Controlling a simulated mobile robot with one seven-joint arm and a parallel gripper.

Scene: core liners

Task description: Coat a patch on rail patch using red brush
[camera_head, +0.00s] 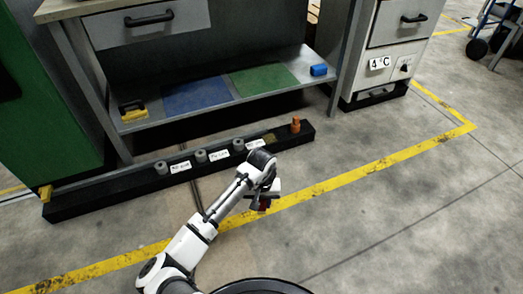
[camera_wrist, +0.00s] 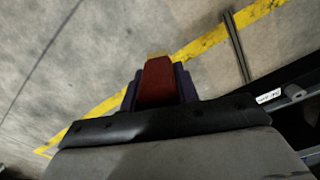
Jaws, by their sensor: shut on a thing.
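My gripper (camera_head: 264,204) is shut on the red brush (camera_wrist: 157,82). In the wrist view the brush's red body sits between the dark fingers, with a tan end showing beyond it. In the head view only a small red part shows below my wrist. The black rail (camera_head: 105,191) lies along the floor in front of the bench.
Several grey cylinders (camera_head: 200,155) and white labels (camera_head: 181,167) line the rail. An orange piece (camera_head: 295,125) stands at its right end and a yellow one (camera_head: 45,193) at its left. The bench shelf (camera_head: 220,88) is behind. Floor to the right is clear.

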